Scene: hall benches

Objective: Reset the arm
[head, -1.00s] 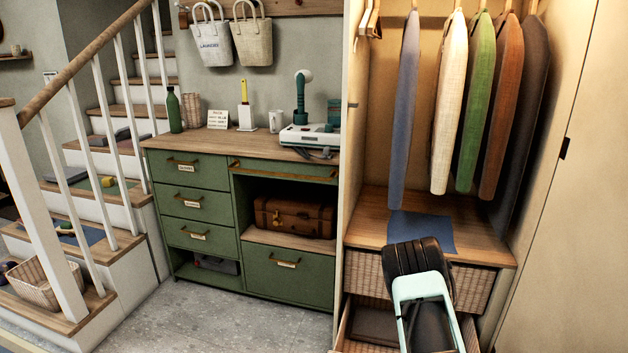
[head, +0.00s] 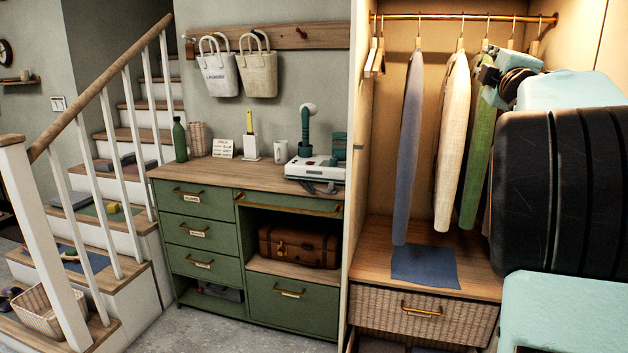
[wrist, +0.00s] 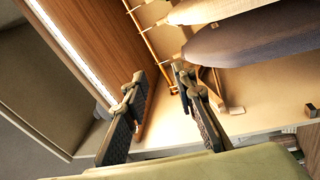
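My gripper (head: 488,76) is high in the wardrobe on the right of the head view, near the hangers and the green garment. In the wrist view my gripper (wrist: 161,88) shows two dark fingers spread apart with nothing between them. My arm fills the right side of the head view and hides part of the hanging clothes. Whether the fingers touch a garment or the rail cannot be told.
Garments hang from the wardrobe rail (head: 455,16), including a blue-grey one (head: 409,150) and a cream one (head: 451,140). A blue cloth (head: 425,265) lies on the shelf above a wicker drawer (head: 421,313). The green cabinet (head: 290,300) stands left.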

